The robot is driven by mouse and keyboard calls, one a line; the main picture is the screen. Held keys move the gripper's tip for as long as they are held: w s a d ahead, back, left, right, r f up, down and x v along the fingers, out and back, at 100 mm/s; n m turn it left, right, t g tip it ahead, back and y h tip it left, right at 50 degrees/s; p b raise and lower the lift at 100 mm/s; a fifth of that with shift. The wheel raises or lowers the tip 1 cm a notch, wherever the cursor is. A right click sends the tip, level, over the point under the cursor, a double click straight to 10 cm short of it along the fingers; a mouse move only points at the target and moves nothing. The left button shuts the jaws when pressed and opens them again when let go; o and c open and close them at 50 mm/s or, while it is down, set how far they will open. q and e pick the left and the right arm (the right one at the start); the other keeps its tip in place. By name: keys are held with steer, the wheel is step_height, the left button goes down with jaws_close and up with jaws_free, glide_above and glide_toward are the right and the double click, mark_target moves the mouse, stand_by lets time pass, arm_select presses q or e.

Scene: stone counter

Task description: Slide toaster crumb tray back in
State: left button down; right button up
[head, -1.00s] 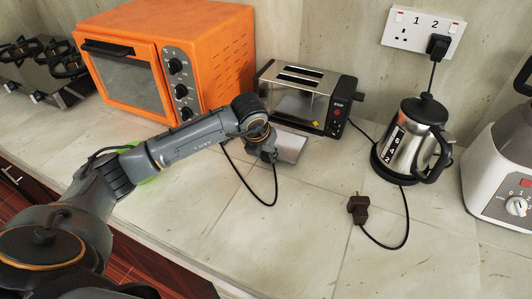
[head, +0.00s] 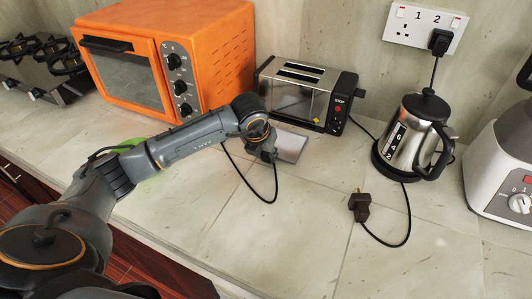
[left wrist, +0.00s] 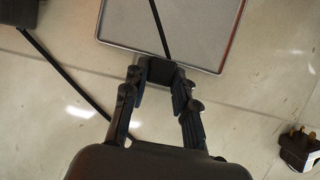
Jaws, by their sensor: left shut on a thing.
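The toaster (head: 297,98) is a silver and black two-slot one, standing upright on the counter near the back wall. Its flat grey crumb tray (head: 291,147) sticks out from under its front side, low at the counter. The tray also fills the top of the left wrist view (left wrist: 200,30), with a small dark handle (left wrist: 160,71) on its near edge. My left gripper (head: 268,153) is at the tray's near edge; in the left wrist view its two fingers (left wrist: 159,88) are shut on the handle. The tray's far end is hidden. My right gripper is not in view.
An orange oven (head: 165,60) stands left of the toaster. A steel kettle (head: 413,135) stands to the right, with a blender base (head: 505,170) beyond. A loose black plug (head: 360,207) and its cord lie on the counter. The front middle of the counter is clear.

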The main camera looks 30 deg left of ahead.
arm_select(q)
steer(key=c, duration=1)
jaws_free()
